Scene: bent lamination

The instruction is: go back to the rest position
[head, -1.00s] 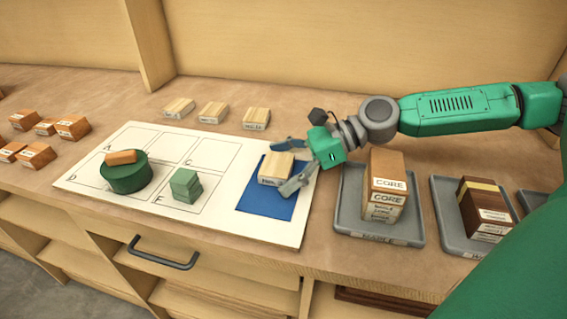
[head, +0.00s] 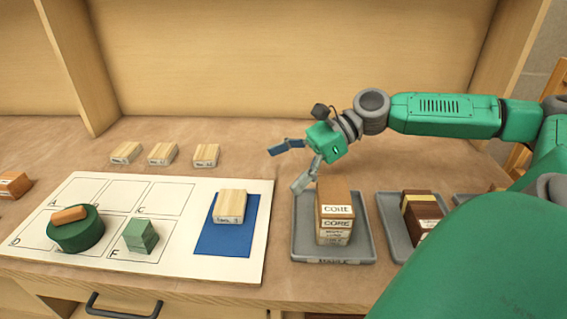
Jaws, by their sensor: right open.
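My right gripper (head: 294,166) is open and empty. It is above the worktop, between the white board and the grey tray with the core stack. A light wooden block (head: 230,205) lies on the blue square (head: 222,240) of the white board, apart from my gripper. My left gripper is not in view.
A grey tray (head: 303,240) holds a labelled stack (head: 335,217). Several light blocks lie behind the board.

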